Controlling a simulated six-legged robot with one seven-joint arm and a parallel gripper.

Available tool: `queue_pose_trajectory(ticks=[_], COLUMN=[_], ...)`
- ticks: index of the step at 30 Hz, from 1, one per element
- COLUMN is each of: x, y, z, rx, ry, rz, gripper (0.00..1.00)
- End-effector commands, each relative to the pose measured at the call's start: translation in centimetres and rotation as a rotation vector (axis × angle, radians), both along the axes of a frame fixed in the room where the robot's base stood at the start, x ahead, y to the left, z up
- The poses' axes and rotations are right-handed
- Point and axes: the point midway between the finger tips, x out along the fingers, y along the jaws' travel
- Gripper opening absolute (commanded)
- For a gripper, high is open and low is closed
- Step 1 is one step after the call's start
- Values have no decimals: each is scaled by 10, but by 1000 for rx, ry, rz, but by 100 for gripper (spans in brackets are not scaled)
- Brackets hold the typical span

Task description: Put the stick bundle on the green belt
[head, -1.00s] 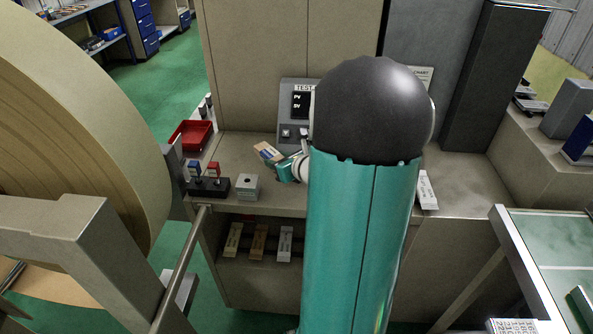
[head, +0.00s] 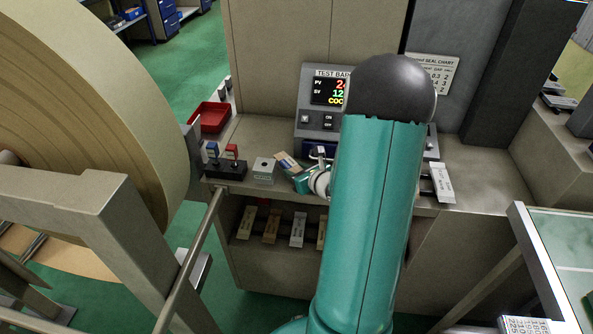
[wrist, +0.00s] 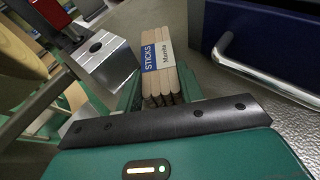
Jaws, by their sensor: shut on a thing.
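The stick bundle (wrist: 160,58) is a block of pale wooden sticks with a blue and white label, seen in the wrist view. My gripper (wrist: 158,98) is shut on its near end, and the bundle points away from the jaws. In the head view the bundle (head: 286,162) and my gripper (head: 301,179) show small, left of my teal arm, over the machine's ledge. Whether the bundle touches the ledge is unclear. A green belt surface (head: 562,243) with a metal frame lies at the right edge, partly cut off.
A metal block with a hole (head: 264,171), a black stand with blue and red handles (head: 225,168) and a red tray (head: 210,117) sit left of my gripper. A test panel (head: 321,100) stands behind. A large roll (head: 90,90) fills the left side.

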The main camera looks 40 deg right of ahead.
Motion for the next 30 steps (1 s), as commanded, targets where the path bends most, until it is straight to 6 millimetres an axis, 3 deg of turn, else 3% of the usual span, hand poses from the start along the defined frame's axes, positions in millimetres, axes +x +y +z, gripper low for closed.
queue_pose_trajectory(ticks=[3,4,7,18,23,30], x=[0,0,0,0,-21,-70], y=[0,0,0,0,2,8], z=[-3,-3,-3,2,10,31], rx=[1,1,0,-1,-1,-3], ry=[0,0,0,-1,-1,-1], rz=[1,0,0,0,-2,-4], gripper=[14,42,59,59,59,59])
